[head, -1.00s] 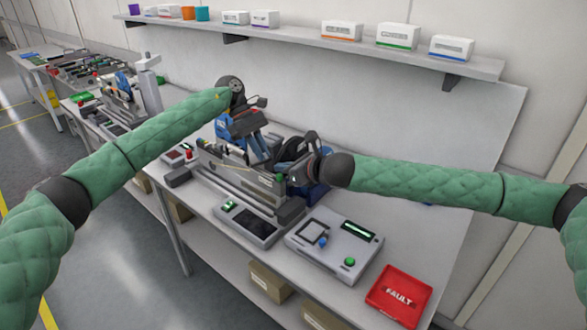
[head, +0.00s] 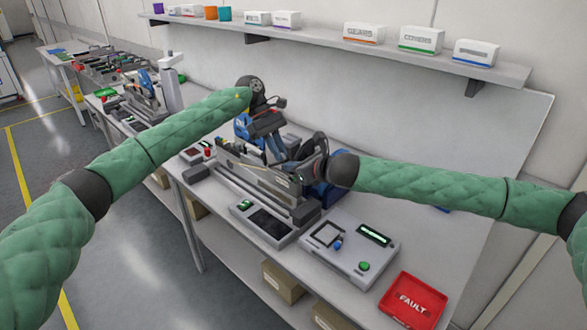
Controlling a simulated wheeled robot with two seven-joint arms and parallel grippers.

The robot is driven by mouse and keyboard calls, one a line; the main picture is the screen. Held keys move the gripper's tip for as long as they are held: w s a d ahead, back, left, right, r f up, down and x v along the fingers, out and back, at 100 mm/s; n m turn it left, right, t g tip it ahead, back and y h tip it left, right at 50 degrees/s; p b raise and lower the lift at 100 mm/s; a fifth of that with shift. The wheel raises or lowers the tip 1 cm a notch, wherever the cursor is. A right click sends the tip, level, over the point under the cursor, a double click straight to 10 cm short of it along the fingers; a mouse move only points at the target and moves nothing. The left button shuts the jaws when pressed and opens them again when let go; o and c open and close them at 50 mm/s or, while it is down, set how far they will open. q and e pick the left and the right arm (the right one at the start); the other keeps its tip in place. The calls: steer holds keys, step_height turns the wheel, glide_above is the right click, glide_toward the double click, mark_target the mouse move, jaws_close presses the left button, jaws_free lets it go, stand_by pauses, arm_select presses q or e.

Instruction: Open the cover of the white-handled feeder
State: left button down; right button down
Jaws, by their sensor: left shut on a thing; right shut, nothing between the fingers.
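The feeder (head: 252,178), a long grey unit with blue parts, lies in the machine on the near table. My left gripper (head: 268,128) reaches down over it from behind and is shut on a small part of it; the fingertips and that part are too small and covered to make out. My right gripper (head: 312,152) is at the feeder's right end, shut and empty, partly hidden by its own wrist. A dark reel-like shape shows beside it. I cannot make out a white handle or tell how far the cover is raised.
In front stand a dark-screened panel (head: 262,222), a grey box with a green button (head: 347,250) and a red FAULT tray (head: 413,300). A wall shelf (head: 330,42) holds labelled boxes. More feeder trolleys (head: 140,100) stand at the left. The floor at the left is clear.

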arm_select(q)
steer(key=shift+s+d+f, duration=0.1)
arm_select(e)
steer(key=shift+w+a+r, duration=0.15)
steer(key=shift+w+r, duration=0.1)
steer(key=shift+r, duration=0.4)
arm_select(q)
steer(key=c, duration=1.4)
jaws_free()
steer(key=shift+f, duration=0.15)
steer(key=shift+c, duration=0.2)
arm_select(e)
steer(key=shift+a+r, duration=0.1)
steer(key=shift+r, duration=0.1)
steer(key=shift+f, duration=0.3)
arm_select(q)
steer(key=shift+r, duration=0.2)
